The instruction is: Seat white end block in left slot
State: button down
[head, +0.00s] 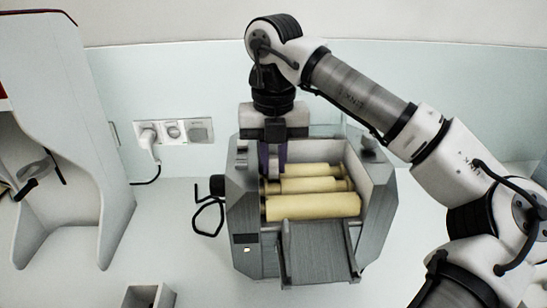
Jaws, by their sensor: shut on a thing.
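The mill (376,228) stands on the bench, a grey open-topped housing with several cream rollers (312,206) lying across it. My gripper (272,165) points straight down over the left rear of the mill, beside its left side wall (243,205). Its dark purple fingers reach down at the left ends of the rear rollers. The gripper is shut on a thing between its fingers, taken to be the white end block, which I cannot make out. The left slot is hidden behind the fingers and rollers; I cannot tell whether the block touches it.
A sloping grey chute (318,250) juts from the mill's front. A black crank handle (208,215) sticks out on its left. A small grey box (148,297) sits at the front left, and a white stand (85,190) at the far left. A wall socket (173,131) holds a plug.

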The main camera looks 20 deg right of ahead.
aim_at(274, 157)
jog(key=shift+d+f, duration=0.1)
jog(key=shift+f, duration=0.4)
jog(key=c, duration=1.3)
grip_release()
jog(key=shift+r, duration=0.15)
notch_tip(274, 157, up, 9)
jog(key=p, duration=0.6)
jog(key=shift+s, duration=0.1)
jog(key=shift+f, duration=0.2)
